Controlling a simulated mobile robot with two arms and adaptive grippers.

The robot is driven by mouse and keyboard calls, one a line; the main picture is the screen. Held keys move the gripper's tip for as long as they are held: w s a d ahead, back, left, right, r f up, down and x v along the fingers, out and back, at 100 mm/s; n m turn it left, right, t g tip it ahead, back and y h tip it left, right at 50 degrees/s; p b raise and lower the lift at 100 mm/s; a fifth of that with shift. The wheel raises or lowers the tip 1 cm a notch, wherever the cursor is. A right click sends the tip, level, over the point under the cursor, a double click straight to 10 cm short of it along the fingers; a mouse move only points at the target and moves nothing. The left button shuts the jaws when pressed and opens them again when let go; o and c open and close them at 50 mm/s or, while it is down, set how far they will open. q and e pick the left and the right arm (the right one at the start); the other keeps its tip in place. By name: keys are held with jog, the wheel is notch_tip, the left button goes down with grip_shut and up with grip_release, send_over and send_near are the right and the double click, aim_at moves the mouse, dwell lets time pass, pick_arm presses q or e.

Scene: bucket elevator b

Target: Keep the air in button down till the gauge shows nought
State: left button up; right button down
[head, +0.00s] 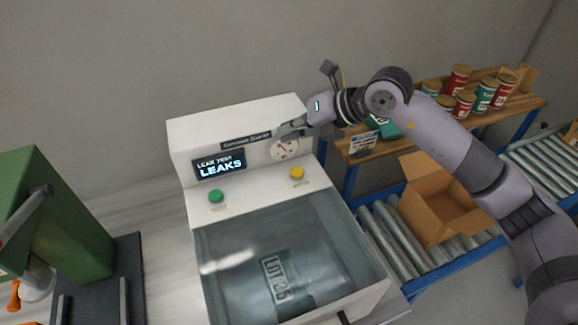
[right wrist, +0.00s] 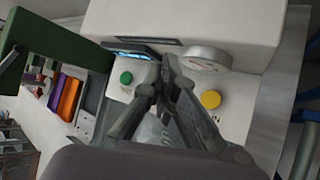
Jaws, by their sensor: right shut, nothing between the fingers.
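The white leak test machine (head: 240,113) has a dark display (head: 219,165) reading "LEAK TEST LEAKS". Its round gauge (head: 286,150) is partly behind my right gripper (head: 281,132), so I cannot read its needle. On the panel are a green button (head: 216,196) at left and a yellow button (head: 297,173) at right; their labels are too small to read. My right gripper is shut and empty, in front of the machine's upper face, apart from both buttons. In the right wrist view its fingers (right wrist: 163,68) lie between the green button (right wrist: 126,77) and the yellow button (right wrist: 210,99).
Under the machine's clear lid (head: 235,240) lies a pouch marked "LOT 36" (head: 287,278). A green machine (head: 62,215) stands at left. At right are a wooden shelf with several tins (head: 484,95) and an open carton (head: 437,200) on a roller conveyor.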

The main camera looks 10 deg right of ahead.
jog(key=d, duration=0.1)
jog(key=w+d+h, duration=0.1)
jog(key=d, duration=0.1)
jog(key=shift+w+f+h, duration=0.15)
jog(key=shift+h, duration=0.15)
jog(key=shift+a+f, duration=0.1)
jog(key=b, duration=0.5)
send_over(299, 169)
notch_tip(299, 169, down, 8)
jog(key=shift+r, duration=0.1)
jog(key=shift+f+b, duration=0.4)
dwell(0.8)
jog(key=shift+f+b, duration=0.4)
jog(key=shift+b, duration=0.1)
